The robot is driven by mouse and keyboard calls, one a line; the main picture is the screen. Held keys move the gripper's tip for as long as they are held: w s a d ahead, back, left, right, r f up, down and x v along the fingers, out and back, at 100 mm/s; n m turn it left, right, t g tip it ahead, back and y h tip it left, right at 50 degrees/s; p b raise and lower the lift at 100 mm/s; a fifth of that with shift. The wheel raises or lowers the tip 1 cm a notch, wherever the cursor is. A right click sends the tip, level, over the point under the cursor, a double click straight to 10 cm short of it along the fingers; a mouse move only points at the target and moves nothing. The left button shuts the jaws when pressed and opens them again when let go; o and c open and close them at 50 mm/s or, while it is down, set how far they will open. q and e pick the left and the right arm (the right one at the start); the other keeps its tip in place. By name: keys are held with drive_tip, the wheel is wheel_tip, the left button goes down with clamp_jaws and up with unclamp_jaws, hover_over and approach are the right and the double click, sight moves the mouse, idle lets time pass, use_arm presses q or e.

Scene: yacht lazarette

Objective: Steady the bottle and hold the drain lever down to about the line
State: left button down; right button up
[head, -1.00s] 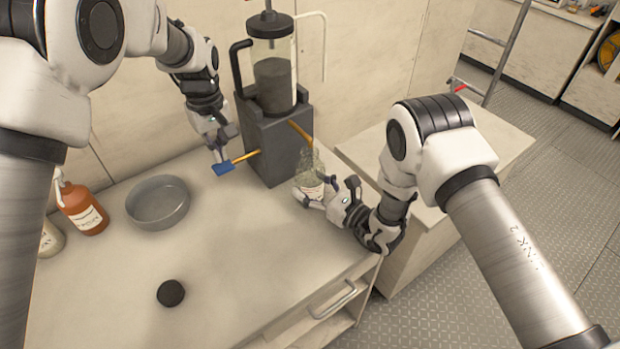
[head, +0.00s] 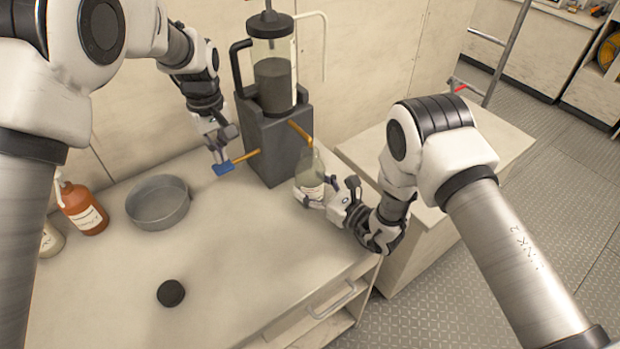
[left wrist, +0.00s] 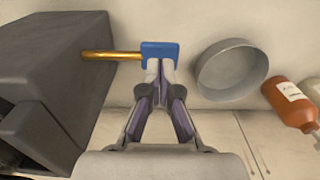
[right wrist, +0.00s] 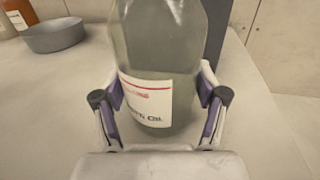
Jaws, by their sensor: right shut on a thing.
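The clear bottle (head: 309,180) with a white and red label stands upright on the bench beside the grey block, its mouth at the brass spout (head: 300,131). My right gripper (head: 319,197) is shut around its lower body; the right wrist view shows a finger on each side of the bottle (right wrist: 165,50). The drain lever is a brass rod with a blue end (head: 223,168), sticking out of the block's left side. My left gripper (head: 218,155) has its fingertips together at the blue end (left wrist: 160,50). The line is not clearly visible.
The clear tank (head: 273,75) with dark contents sits in the grey block (head: 275,150). A grey bowl (head: 158,218), an orange bottle (head: 82,212), a pale bottle (head: 50,240) and a black disc (head: 171,293) are on the left.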

sight(223, 165)
use_arm(q)
drive_tip(key=shift+f, duration=2.05)
idle(6.0)
